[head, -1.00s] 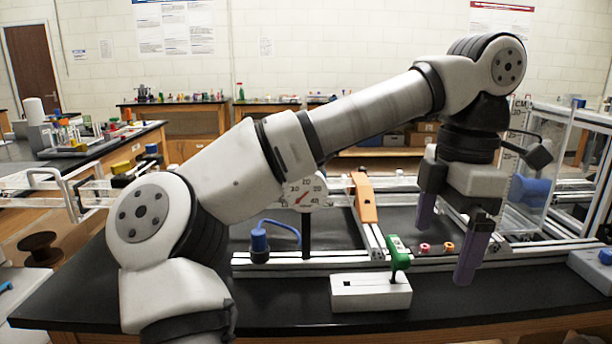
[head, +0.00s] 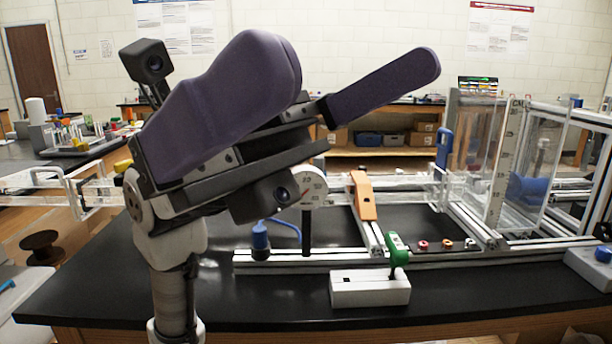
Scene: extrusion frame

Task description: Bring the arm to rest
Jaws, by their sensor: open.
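My gripper (head: 355,72) is close to the head camera, in the upper left and middle of the view. Its two purple fingers are spread wide apart, with nothing between them. It is raised above the black bench (head: 450,300) and touches nothing that I can see. My arm is folded back at the left, over the bench's left part. The gripper hides part of the dial gauge (head: 314,190) and the back wall.
An aluminium extrusion frame (head: 350,257) spans the bench, with an orange part (head: 363,196) and clear panels (head: 520,150).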

